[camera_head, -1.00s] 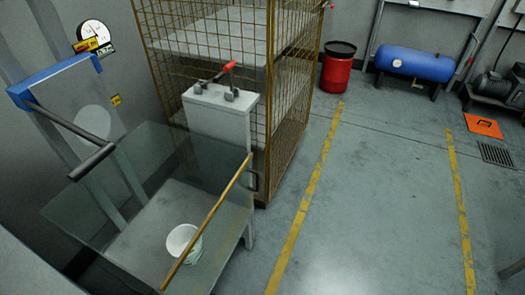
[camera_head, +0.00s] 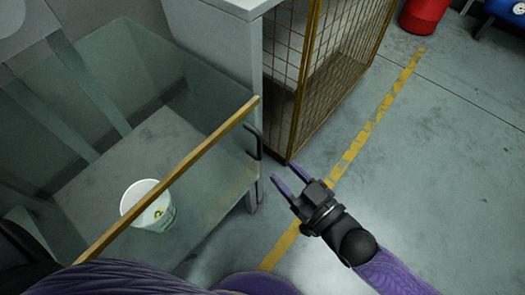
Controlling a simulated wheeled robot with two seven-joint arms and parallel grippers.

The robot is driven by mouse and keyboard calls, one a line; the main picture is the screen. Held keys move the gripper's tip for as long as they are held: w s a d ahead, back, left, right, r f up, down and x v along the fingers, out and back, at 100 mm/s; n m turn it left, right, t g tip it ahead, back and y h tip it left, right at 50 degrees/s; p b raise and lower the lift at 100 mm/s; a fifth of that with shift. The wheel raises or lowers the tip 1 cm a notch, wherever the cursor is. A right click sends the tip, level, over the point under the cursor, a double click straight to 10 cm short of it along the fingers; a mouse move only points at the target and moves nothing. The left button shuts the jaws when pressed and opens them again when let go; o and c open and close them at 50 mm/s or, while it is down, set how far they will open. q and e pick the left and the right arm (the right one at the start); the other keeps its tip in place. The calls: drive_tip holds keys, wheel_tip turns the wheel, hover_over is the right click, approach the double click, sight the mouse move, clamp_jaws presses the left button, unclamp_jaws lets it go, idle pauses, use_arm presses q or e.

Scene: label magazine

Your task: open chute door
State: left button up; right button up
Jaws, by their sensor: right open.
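A clear glass-sided chute (camera_head: 105,60) with a tan top edge bar (camera_head: 175,175) fills the left of the head view. A black handle (camera_head: 254,143) stands upright at its right end, near the end of the bar. I cannot tell from the picture which panel is the door; no open gap shows at the handle. My right gripper (camera_head: 287,176) is to the right of and a little below the handle, apart from it. Its two purple fingers are spread and empty, pointing up and left. My left gripper is not seen.
A red drum (camera_head: 424,14) is far back. Floor at right is clear.

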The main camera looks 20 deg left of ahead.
sight(261, 149)
drive_tip(key=b+x, duration=0.3)
drive_tip(key=x, duration=0.4)
drive_tip(key=shift+w+a, duration=0.15)
drive_tip(key=shift+a, duration=0.15)
drive_tip(key=shift+w+a, duration=0.3)
drive_tip(key=shift+a, duration=0.15)
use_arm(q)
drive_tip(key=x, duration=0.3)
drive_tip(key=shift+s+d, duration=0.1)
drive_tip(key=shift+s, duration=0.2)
use_arm(e)
drive_tip(key=shift+r, duration=0.15)
drive_tip(key=shift+c, duration=0.9)
drive_tip(key=c, duration=0.5)
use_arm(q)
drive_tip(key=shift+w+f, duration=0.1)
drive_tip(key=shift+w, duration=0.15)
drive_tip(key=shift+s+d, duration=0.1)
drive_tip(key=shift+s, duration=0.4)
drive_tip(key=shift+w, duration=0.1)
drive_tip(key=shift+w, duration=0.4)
